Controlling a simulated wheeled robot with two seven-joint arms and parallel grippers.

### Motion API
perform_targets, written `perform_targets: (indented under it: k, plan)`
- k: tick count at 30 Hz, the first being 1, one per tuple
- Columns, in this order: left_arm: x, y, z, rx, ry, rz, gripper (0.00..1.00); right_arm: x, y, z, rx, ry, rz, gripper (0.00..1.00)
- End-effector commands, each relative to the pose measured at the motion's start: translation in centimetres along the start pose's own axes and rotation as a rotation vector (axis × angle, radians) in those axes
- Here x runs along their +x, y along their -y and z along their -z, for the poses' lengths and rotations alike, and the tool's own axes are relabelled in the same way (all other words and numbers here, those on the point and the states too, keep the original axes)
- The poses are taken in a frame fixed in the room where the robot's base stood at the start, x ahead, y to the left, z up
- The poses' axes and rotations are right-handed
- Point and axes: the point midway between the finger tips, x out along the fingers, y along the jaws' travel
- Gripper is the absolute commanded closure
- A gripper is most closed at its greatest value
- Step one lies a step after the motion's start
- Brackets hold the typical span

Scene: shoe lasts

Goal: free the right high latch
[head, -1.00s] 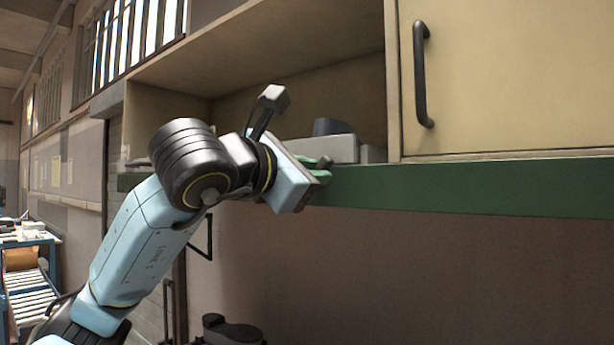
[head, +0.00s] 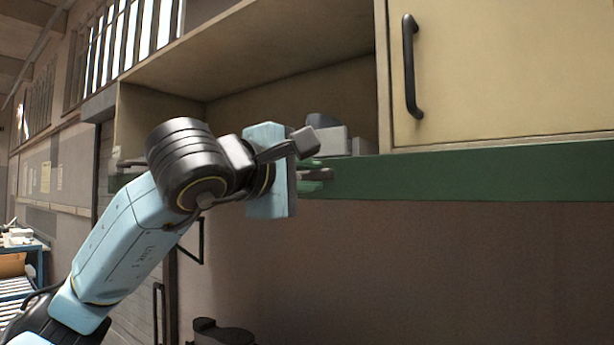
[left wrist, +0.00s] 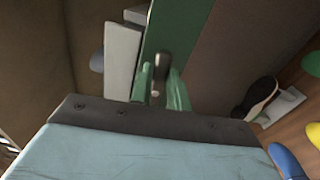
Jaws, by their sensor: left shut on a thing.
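My left gripper (head: 322,180) is at the green front edge of the shelf (head: 440,178), left of the closed cabinet door. In the left wrist view its two green fingers (left wrist: 160,92) are shut on a small dark grey latch piece (left wrist: 161,68) at the green edge. In the head view the fingers and wrist hide most of the latch; only a small brownish part shows between the fingers. My right gripper is in neither view.
The cream cabinet door (head: 500,70) has a black bar handle (head: 411,65). Grey blocks (head: 332,141) with a dark rounded thing stand on the open shelf behind the gripper. In the left wrist view a black shoe (left wrist: 257,97) and coloured shapes lie far below.

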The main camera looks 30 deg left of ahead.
Motion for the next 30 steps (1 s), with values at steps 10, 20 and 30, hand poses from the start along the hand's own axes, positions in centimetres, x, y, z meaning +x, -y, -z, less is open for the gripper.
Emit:
perform_targets:
  k: [10, 20, 30]
  plan:
    - [0.02, 0.24, -0.01, 0.076, 0.001, 0.001, 1.00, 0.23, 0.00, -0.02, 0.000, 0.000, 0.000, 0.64]
    - [0.02, 0.26, -0.02, 0.080, 0.001, 0.001, 1.00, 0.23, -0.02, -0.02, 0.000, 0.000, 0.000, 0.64]
    - [0.02, 0.25, -0.01, 0.078, 0.000, 0.001, 0.61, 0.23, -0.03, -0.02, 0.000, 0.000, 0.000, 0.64]
